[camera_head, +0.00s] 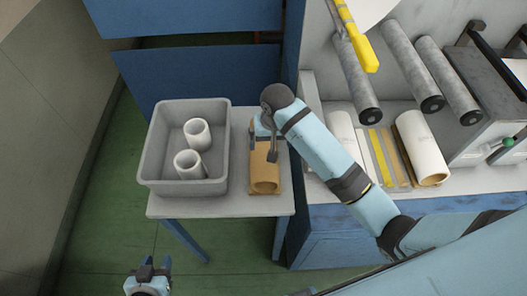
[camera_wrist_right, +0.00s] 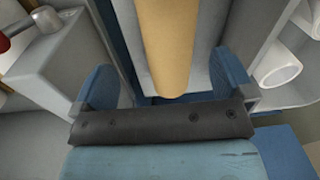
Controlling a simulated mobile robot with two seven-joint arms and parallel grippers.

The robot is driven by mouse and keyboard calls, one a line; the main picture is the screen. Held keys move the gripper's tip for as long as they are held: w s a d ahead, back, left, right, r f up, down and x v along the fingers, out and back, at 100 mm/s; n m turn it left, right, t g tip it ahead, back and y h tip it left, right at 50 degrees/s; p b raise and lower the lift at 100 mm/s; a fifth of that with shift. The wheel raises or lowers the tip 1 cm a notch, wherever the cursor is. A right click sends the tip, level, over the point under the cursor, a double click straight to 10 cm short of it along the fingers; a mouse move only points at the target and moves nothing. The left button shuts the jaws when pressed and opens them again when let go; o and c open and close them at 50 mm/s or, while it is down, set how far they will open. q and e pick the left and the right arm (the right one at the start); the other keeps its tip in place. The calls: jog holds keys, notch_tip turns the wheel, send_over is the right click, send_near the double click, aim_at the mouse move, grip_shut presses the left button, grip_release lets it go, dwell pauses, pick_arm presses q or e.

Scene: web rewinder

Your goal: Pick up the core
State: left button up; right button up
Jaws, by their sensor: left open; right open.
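The core, a brown cardboard tube (camera_head: 265,177), lies on a small grey table (camera_head: 220,207), to the right of a grey bin. My right gripper (camera_head: 264,140) is over the far part of the core, and my arm hides some of it. In the right wrist view the core (camera_wrist_right: 166,45) shows between the two open blue fingers of my right gripper (camera_wrist_right: 167,84). A gap shows on each side, and I see no grip on it. My left gripper (camera_head: 148,268) is open and empty at the lower left, away from the table.
The grey bin (camera_head: 150,165) holds two white rolls (camera_head: 197,134). At the right is the machine with grey rollers (camera_head: 415,72), a yellow bar (camera_head: 357,38) and white rolls (camera_head: 420,145). Blue panels (camera_head: 190,80) stand behind the table. Green floor is clear at the left.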

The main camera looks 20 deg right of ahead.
jog(key=m, duration=0.1)
send_near(264, 144)
jog(key=shift+a+g+h, duration=0.25)
jog(key=shift+g+h, duration=0.05)
notch_tip(264, 144, down, 8)
jog(key=shift+w+r+p, duration=0.15)
jog(key=shift+p, duration=0.25)
notch_tip(264, 144, down, 5)
jog(key=shift+a+f+p, duration=0.15)
jog(key=shift+f+p, duration=0.05)
jog(key=shift+p, duration=0.45)
jog(key=shift+f, duration=0.2)
jog(key=c, duration=0.6)
jog(key=shift+c, duration=0.7)
pick_arm(q)
jog(key=shift+w+a+r, duration=0.1)
jog(key=shift+w+r, duration=0.35)
jog(key=shift+r, duration=0.35)
pick_arm(e)
jog(key=shift+r, duration=0.15)
